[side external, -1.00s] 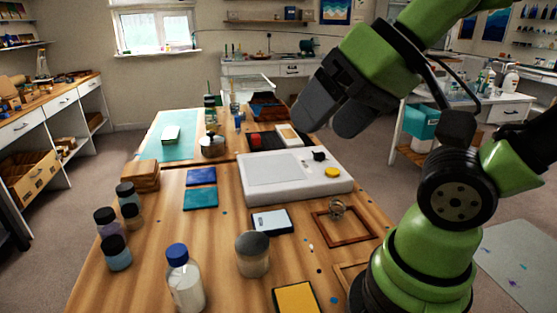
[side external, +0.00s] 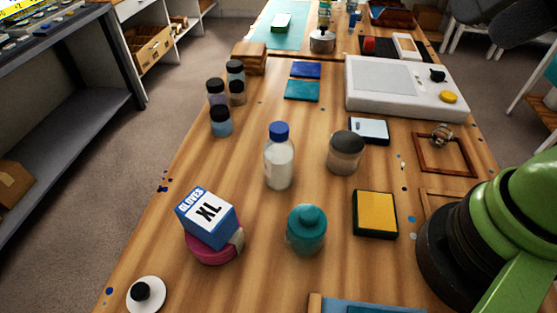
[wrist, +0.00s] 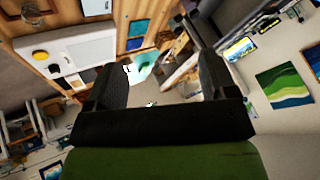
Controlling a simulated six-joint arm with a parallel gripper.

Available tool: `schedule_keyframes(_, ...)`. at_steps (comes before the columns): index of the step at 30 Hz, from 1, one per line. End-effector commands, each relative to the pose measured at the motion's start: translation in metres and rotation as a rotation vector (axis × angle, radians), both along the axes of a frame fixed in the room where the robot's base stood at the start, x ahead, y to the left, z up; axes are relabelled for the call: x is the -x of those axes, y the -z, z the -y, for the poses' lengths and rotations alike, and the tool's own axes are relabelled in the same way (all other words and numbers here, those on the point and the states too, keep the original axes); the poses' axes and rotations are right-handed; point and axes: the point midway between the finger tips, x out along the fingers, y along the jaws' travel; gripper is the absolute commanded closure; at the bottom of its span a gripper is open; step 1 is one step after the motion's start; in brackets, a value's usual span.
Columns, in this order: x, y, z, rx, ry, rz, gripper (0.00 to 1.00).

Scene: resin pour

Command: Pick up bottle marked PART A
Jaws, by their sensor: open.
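A clear bottle with a blue cap and whitish contents (side external: 279,165) stands upright near the middle of the table in the side view. A teal bottle or jar (side external: 306,232) stands in front of it, to the right. No PART A marking is readable on either, so I cannot tell which bears it. My gripper (wrist: 160,75) is open and empty in the wrist view, its two dark fingers apart, facing the room and part of the table. In the side view a dark part at the top right edge looks like my gripper, away from both bottles.
A grey-lidded jar (side external: 345,153) stands right of the blue-capped bottle. Several small jars (side external: 221,121) are grouped to the left. A gloves box (side external: 208,218) rests on a pink roll (side external: 215,250). A yellow pad (side external: 375,214) lies right of the teal container. Bare wood surrounds the blue-capped bottle.

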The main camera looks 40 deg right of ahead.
Motion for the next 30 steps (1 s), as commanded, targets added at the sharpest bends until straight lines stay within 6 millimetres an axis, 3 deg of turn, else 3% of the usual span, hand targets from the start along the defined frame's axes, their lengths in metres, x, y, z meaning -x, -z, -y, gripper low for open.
schedule_keyframes(6, 0.000, 0.000, 0.000, 0.000, 0.000, 0.000, 0.22)
schedule_keyframes(8, 0.000, 0.000, 0.000, 0.000, 0.000, 0.000, 0.14)
schedule_keyframes(19, -0.009, -0.002, -0.003, -0.016, 0.010, -0.037, 0.14)
schedule_keyframes(25, -0.054, -0.003, -0.018, -0.070, 0.084, -0.209, 0.14)
schedule_keyframes(30, -0.101, 0.015, -0.043, -0.087, 0.183, -0.372, 0.14)
